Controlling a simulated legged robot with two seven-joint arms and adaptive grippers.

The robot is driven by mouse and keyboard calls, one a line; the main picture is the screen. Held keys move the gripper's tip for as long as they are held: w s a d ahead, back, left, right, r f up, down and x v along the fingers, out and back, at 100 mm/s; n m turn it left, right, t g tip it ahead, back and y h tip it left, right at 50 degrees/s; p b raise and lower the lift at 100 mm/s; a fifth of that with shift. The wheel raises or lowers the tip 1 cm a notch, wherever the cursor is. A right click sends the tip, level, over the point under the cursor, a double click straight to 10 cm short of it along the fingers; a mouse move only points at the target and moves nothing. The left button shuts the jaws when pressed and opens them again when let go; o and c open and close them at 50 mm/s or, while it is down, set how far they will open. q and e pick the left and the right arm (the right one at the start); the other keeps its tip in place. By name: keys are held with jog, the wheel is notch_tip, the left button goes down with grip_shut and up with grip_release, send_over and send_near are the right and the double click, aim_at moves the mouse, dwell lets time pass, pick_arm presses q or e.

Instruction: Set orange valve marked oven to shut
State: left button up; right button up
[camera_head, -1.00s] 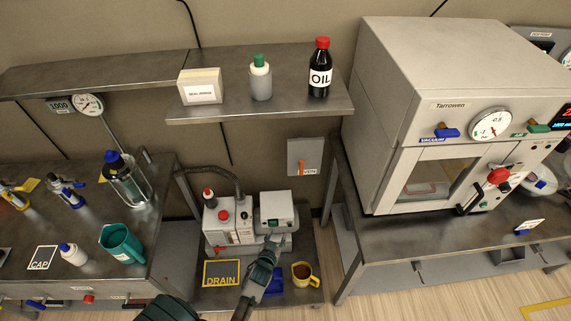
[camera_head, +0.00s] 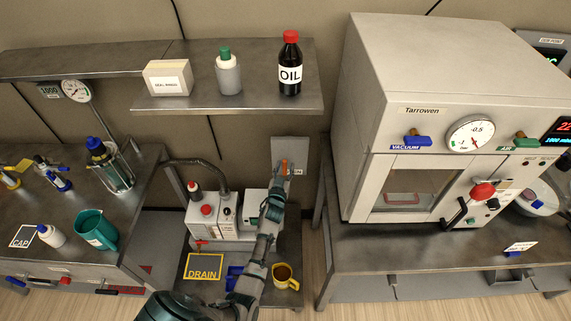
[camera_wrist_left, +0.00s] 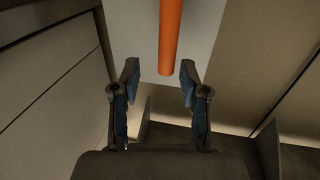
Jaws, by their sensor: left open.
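The orange valve handle (camera_head: 284,167) sits on a grey wall plate (camera_head: 291,150) between the bench and the white oven. In the head view my left gripper (camera_head: 278,187) is at the plate, just below the handle, and covers part of it. In the left wrist view the orange handle (camera_wrist_left: 171,38) hangs down from the top edge, and its lower end lies between and beyond the open fingers (camera_wrist_left: 158,95). The fingers stand apart on either side, with no contact visible. The label beside the handle is mostly hidden. My right gripper is not in view.
A shelf (camera_head: 230,103) with a box, a grey bottle and an oil bottle (camera_head: 290,65) hangs above left of the plate. The oven (camera_head: 400,120) stands close on the right. Below are a pump (camera_head: 212,218), a drain tray (camera_head: 203,267) and a yellow mug (camera_head: 285,277).

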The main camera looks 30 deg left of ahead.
aim_at(286, 164)
pick_arm(q)
jog(key=x, duration=0.2)
jog(key=shift+w+d+r, duration=0.1)
jog(key=shift+w, duration=0.25)
jog(key=shift+a+f, duration=0.15)
jog(key=shift+a, duration=0.4)
jog(key=shift+a+f, duration=0.15)
jog(key=shift+a, duration=0.45)
jog(key=shift+c, duration=0.6)
jog(key=shift+w, duration=0.1)
jog(key=c, duration=0.4)
jog(key=shift+d, duration=0.45)
grip_shut()
jog(key=shift+w+d+r, duration=0.1)
jog(key=shift+w+d, duration=0.05)
jog(key=shift+d, duration=0.2)
jog(key=shift+a, duration=0.1)
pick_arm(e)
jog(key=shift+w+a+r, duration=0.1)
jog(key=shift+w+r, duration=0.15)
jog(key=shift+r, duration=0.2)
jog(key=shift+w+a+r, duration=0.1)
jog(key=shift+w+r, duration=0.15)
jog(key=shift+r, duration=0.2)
